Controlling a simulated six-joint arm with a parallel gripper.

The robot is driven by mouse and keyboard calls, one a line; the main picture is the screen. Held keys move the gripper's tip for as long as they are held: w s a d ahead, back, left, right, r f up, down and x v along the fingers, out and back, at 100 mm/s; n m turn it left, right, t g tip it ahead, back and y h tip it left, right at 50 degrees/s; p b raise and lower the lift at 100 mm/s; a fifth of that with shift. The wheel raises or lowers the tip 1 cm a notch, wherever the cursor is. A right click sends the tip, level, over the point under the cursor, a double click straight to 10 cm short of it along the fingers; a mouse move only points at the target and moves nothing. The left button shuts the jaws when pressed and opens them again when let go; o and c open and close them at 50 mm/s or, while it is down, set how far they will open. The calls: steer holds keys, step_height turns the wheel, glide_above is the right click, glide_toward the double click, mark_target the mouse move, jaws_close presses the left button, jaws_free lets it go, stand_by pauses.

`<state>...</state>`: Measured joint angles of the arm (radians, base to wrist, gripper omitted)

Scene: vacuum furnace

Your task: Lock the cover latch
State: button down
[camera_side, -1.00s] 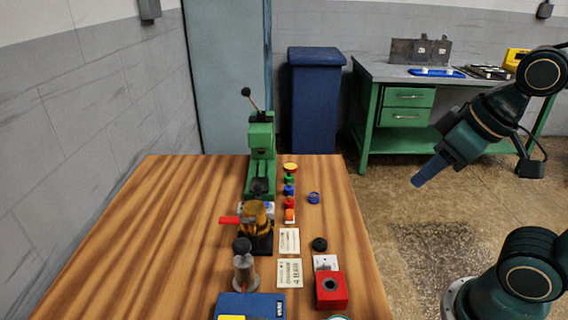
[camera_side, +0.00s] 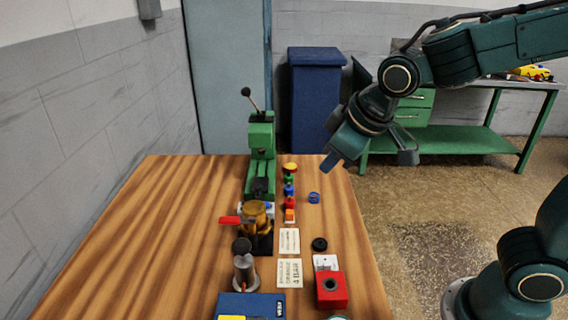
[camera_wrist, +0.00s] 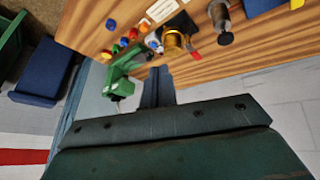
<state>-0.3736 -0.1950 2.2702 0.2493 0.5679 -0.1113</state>
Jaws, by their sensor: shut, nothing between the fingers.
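The vacuum furnace looks like the brass-coloured round vessel (camera_side: 256,214) on a dark base, standing mid-table. A red lever (camera_side: 230,220) sticks out from its left side; I take it as the cover latch, and whether it is locked cannot be told. In the wrist view the vessel (camera_wrist: 173,40) is near the top, with the red lever tip (camera_wrist: 196,55) to its lower right. My gripper (camera_side: 331,162) hangs above the table's right far edge, apart from everything. In the wrist view its fingers (camera_wrist: 157,75) are together and empty.
A green press (camera_side: 261,150) with a raised lever stands behind the vessel. Right of it are a row of coloured knobs (camera_side: 290,190), a blue ring (camera_side: 314,198) and a red box (camera_side: 331,290). A grey cylinder with a black knob (camera_side: 244,268) stands in front. The table's left side is clear.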

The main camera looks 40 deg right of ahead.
steer(key=w+a+f+n, duration=0.2)
steer(key=w+a+f, duration=0.2)
steer(key=w+a, duration=0.25)
steer(key=n+t, duration=0.1)
steer(key=n, duration=0.1)
glide_toward(237, 220)
step_height(237, 220, up, 3)
steer(key=s+a, duration=0.2)
steer(key=shift+w+a+f, duration=0.1)
steer(key=shift+a+f, duration=0.55)
steer(key=shift+a, duration=0.05)
steer(key=x, duration=1)
steer(key=shift+w+d, duration=0.15)
steer(key=shift+d, duration=0.05)
